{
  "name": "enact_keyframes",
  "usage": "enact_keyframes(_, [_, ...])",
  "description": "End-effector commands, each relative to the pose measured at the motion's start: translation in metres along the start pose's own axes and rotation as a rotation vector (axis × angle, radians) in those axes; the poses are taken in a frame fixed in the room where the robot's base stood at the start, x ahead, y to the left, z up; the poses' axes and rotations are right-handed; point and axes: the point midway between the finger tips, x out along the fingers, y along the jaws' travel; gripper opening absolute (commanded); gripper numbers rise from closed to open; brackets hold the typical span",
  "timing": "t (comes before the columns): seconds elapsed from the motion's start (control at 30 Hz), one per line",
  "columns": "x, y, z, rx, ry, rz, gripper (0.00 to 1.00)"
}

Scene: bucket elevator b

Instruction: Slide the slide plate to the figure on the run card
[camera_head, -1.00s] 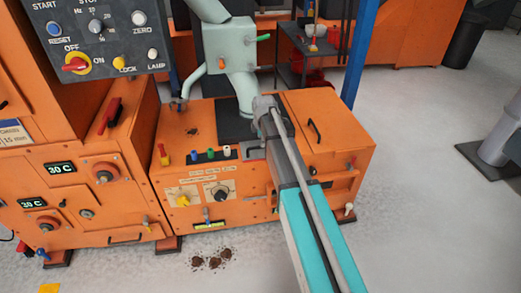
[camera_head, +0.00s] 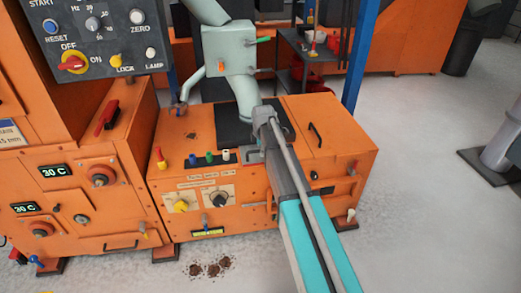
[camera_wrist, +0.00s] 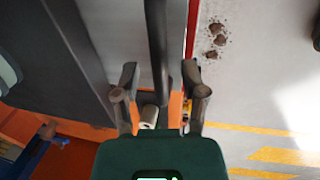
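My gripper (camera_wrist: 160,95) shows in the wrist view with its two fingers apart. A dark bar (camera_wrist: 157,45) and a small cream cylinder (camera_wrist: 149,116) lie between the fingers in the picture; I cannot tell whether either is touched. In the head view my arm hides the gripper and part of the front of the low orange cabinet (camera_head: 165,195). I cannot make out the slide plate or its scale for certain. A card marked "15 mm" (camera_head: 12,133) is at the left edge of the head view, partly cut off; I cannot tell whether it is the run card.
A pale green chute (camera_head: 230,55) stands above the low cabinet. A control panel (camera_head: 90,35) is at upper left, with 30 C displays (camera_head: 53,171) below it. Brown spilled bits (camera_head: 210,268) lie on the floor. Open floor is at right, beyond a blue post (camera_head: 361,50).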

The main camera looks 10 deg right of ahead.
Motion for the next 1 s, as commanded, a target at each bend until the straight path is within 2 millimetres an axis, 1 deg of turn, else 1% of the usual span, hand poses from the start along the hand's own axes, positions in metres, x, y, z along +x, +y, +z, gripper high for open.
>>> enact_keyframes(0.03, [0.000,0.000,0.000,0.000,0.000,0.000,0.48])
enact_keyframes(0.17, [0.000,0.000,0.000,0.000,0.000,0.000,0.24])
enact_keyframes(0.2, [0.000,0.000,0.000,0.000,0.000,0.000,0.16])
enact_keyframes(0.3, [0.000,0.000,0.000,0.000,0.000,0.000,0.00])
enact_keyframes(0.57, [0.000,0.000,0.000,0.000,0.000,0.000,0.00])
enact_keyframes(0.67, [-0.001,-0.006,0.000,0.000,0.000,0.000,0.00])
enact_keyframes(0.83, [-0.004,-0.022,0.000,0.000,0.000,-0.001,0.00])
enact_keyframes(1.0, [-0.004,-0.024,0.000,0.000,0.000,-0.002,0.00])
